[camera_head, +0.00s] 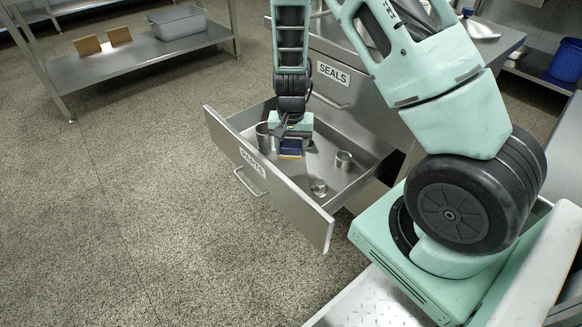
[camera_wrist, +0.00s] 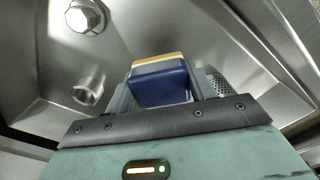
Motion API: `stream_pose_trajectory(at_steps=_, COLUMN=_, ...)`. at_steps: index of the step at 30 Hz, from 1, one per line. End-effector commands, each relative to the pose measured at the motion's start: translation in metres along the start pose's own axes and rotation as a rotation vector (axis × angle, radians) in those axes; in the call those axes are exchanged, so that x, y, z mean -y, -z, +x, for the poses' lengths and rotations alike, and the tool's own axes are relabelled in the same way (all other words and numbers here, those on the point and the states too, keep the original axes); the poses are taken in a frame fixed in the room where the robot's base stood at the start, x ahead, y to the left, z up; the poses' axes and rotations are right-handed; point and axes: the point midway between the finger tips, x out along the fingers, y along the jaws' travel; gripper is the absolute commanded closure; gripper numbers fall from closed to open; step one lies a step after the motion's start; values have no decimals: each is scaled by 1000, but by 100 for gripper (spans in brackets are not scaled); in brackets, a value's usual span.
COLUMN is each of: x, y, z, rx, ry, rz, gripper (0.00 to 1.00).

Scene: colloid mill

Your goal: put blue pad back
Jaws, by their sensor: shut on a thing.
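The blue pad (camera_wrist: 160,88) is a small dark blue block with a white layer and a yellow-orange layer on its far side. My gripper (camera_wrist: 158,95) is shut on it, one finger on each side. In the head view my gripper (camera_head: 291,143) points down into the open drawer labelled PARTS (camera_head: 284,197), and the pad (camera_head: 291,152) shows below it. I cannot tell whether the pad touches the drawer floor.
A drawer labelled SEALS (camera_head: 334,73) above is shut. A steel shelf (camera_head: 140,60) stands at the back left, with open floor between.

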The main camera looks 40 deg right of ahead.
Motion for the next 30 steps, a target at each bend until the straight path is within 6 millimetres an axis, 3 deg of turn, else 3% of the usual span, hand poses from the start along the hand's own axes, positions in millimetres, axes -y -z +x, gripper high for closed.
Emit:
stream_pose_trajectory(at_steps=1, x=0, y=-1, z=13, rx=2, ry=-1, rz=0, gripper=67)
stream_pose_trajectory(at_steps=12, x=0, y=-1, z=55, rx=2, ry=-1, rz=-3, gripper=67)
stream_pose_trajectory(at_steps=24, x=0, y=0, z=59, rx=1, ry=0, rz=-3, gripper=67)
stream_pose_trajectory(at_steps=25, x=0, y=0, z=58, rx=0, ry=0, rz=-3, gripper=40)
stream_pose_trajectory(at_steps=27, x=0, y=0, z=58, rx=0, ry=0, rz=-3, gripper=24)
stream_pose_trajectory(at_steps=30, x=0, y=0, z=58, rx=0, ry=0, rz=-3, gripper=24)
